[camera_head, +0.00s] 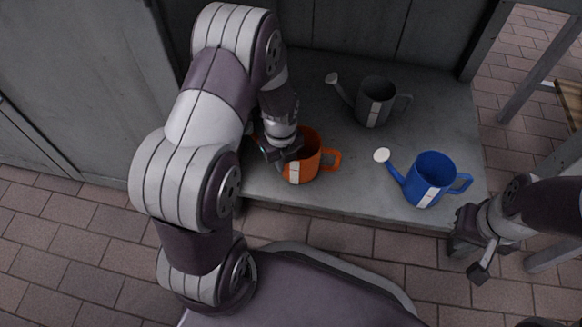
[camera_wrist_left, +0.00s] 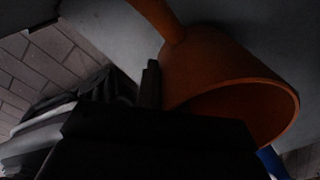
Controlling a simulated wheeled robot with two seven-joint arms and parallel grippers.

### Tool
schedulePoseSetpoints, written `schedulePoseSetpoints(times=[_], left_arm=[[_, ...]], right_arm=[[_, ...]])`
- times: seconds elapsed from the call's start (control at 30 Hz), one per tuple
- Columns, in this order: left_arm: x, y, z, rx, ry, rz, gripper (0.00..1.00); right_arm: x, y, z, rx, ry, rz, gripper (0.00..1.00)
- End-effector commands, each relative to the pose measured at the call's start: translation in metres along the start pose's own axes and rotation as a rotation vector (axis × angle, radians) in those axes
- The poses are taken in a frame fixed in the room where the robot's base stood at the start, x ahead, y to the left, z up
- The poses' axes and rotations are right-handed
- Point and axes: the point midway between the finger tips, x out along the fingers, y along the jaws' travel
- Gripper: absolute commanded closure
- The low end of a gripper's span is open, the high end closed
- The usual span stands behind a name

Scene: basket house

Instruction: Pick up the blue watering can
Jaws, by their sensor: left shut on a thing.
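The blue watering can (camera_head: 428,182) stands upright on the right front part of the grey shelf (camera_head: 345,205), its spout to the left and handle to the right. No gripper touches it. My left gripper (camera_head: 281,156) is at the left side of the orange watering can (camera_head: 307,160) and is shut on it. The orange can also fills much of the left wrist view (camera_wrist_left: 225,70), beside the dark gripper. My right gripper (camera_head: 468,254) is open and empty, below and right of the blue can, past the shelf's front edge.
A dark grey watering can (camera_head: 375,101) stands behind the other cans on the shelf. Grey walls (camera_head: 340,28) close the back. A grey wooden frame (camera_head: 540,68) stands at the right. Brick floor (camera_head: 400,250) lies in front.

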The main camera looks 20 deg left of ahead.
Motion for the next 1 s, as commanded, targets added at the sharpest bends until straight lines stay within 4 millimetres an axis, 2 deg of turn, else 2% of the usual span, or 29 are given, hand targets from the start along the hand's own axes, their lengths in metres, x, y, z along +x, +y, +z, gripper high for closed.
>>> schedulePoseSetpoints(times=[0.03, 0.17, 0.4, 0.43, 0.5, 0.83, 1.0], left_arm=[[0.014, 0.003, 0.003, 0.0, -0.001, -0.001, 1.0], [0.008, 0.005, 0.003, 0.003, -0.001, -0.001, 1.0], [0.012, 0.005, 0.003, 0.003, 0.0, 0.0, 1.0], [0.011, 0.005, 0.003, 0.003, 0.0, 0.0, 0.83], [0.011, 0.005, 0.003, 0.003, 0.0, 0.0, 0.67], [0.008, 0.004, 0.003, 0.003, -0.001, -0.002, 0.67], [-0.024, 0.004, 0.003, 0.003, -0.001, -0.001, 0.67]], right_arm=[[0.015, 0.0, 0.002, 0.0, -0.001, 0.0, 1.0], [0.01, 0.0, 0.001, 0.0, 0.0, 0.0, 1.0], [0.01, 0.0, 0.001, 0.0, 0.0, 0.0, 1.0], [0.01, 0.0, 0.001, 0.0, 0.0, 0.0, 1.0], [0.01, 0.0, 0.001, 0.0, 0.0, 0.0, 1.0], [0.009, 0.0, 0.001, 0.0, 0.0, 0.0, 1.0], [-0.017, 0.0, -0.002, 0.0, 0.0, 0.0, 1.0]])
